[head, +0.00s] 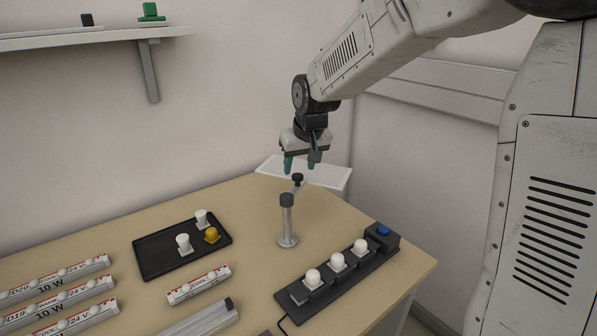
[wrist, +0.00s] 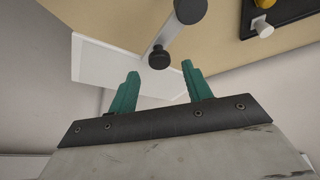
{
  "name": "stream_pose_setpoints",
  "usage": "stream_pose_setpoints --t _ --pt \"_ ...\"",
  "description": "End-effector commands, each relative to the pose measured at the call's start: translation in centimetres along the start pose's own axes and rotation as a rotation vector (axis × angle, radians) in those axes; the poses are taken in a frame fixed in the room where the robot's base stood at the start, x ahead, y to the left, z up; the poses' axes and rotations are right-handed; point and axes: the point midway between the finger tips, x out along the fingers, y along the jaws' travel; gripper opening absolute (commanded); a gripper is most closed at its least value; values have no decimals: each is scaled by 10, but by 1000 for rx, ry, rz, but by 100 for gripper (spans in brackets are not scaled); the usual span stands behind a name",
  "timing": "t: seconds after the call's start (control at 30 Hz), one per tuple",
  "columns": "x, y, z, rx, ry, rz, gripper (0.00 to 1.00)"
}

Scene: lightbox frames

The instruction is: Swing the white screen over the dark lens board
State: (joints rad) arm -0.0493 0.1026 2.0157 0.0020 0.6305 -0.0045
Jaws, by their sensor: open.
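The white screen (head: 335,176) is a flat panel out past the table's back edge, away from the dark lens board. It also shows in the wrist view (wrist: 105,62). A short arm with a black knob (head: 297,179) joins it to an upright metal post (head: 287,222) with a dark cap. The dark lens board (head: 313,300) lies at the table's front right, uncovered, with three white domes and a blue button. My gripper (head: 300,167) is open and empty just above the knob. In the wrist view the knob (wrist: 159,58) appears between and slightly beyond the fingertips.
A black tray (head: 150,263) with two white pieces and a yellow one lies left of the post. Several labelled white bars (head: 62,298) lie at the front left. A wall shelf (head: 100,35) is upper left. Bare table lies between post and lens board.

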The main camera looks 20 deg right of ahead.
Motion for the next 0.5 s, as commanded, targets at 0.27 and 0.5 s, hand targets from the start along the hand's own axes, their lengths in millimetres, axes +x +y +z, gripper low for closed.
stream_pose_setpoints --t 0.27,0.5 --pt "30 0 1 0 -1 0 49" --pt "31 0 0 0 0 0 49"
